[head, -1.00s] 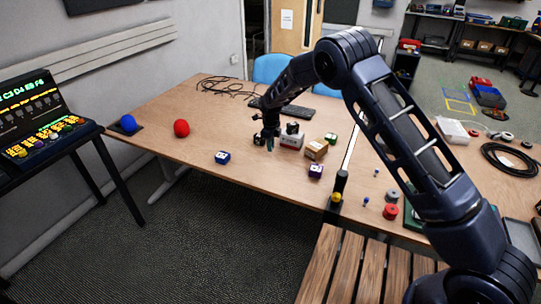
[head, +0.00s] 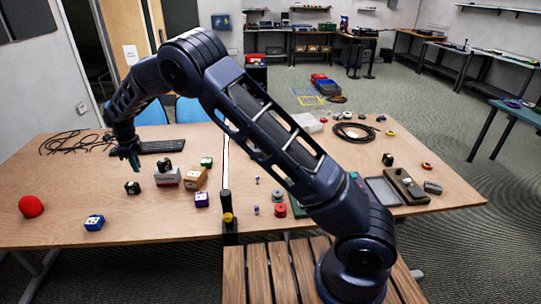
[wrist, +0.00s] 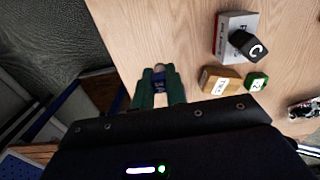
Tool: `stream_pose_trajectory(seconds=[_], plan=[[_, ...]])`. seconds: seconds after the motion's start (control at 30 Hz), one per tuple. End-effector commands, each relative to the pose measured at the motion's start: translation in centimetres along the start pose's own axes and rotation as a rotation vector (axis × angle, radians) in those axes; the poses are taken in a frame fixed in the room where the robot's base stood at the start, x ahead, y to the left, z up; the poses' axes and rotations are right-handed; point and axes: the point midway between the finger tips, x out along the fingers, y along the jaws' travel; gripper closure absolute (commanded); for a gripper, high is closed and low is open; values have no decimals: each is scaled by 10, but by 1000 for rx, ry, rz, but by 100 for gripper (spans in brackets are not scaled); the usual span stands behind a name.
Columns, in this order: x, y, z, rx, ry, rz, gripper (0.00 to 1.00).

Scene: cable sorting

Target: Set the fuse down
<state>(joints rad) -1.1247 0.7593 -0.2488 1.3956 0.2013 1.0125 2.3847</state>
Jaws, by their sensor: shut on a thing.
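My gripper (head: 134,158) hangs above the left part of the wooden table (head: 60,185), left of a white box. In the wrist view its green fingers (wrist: 160,88) are shut on a small dark blue piece with a pale top (wrist: 159,72), which I take to be the fuse. Most of it is hidden between the fingers. In the head view I cannot make it out at the fingertips. Bare wood shows beyond the fingertips in the wrist view.
A black block (head: 133,187) sits near my gripper. The white and red box (head: 168,179) carries another black block (head: 164,163). A cardboard box (head: 195,178), green cube (head: 207,161), purple cube (head: 201,200), blue cube (head: 94,222) and red ball (head: 31,206) stand around. Bare wood lies between ball and gripper.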

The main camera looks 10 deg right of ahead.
Motion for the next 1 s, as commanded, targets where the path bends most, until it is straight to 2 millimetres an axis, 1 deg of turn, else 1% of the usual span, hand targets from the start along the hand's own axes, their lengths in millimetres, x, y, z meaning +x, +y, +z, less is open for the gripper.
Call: stream_pose_trajectory(seconds=[0.1, 0.23, 0.3, 0.47, 0.57, 0.67, 0.77, 0.8, 0.87, 0.9, 0.97, 1.0], plan=[[-23, 0, 1, -1, -4, -3, 100], [-45, 0, 0, 0, -3, -2, 100], [-42, -13, -10, 17, 1, 0, 100], [-42, -39, -30, 50, 0, 0, 100], [-42, -61, -49, 79, 0, -1, 100], [-42, -88, -73, 116, 0, -1, 100], [-42, -118, -104, 159, 0, -1, 100], [-42, -129, -116, 176, 0, 0, 100], [-42, -147, -136, 202, -1, 0, 100], [-42, -158, -150, 220, -1, 0, 100], [-42, -174, -170, 247, -1, 0, 100], [-42, -185, -185, 265, -1, 0, 100]])
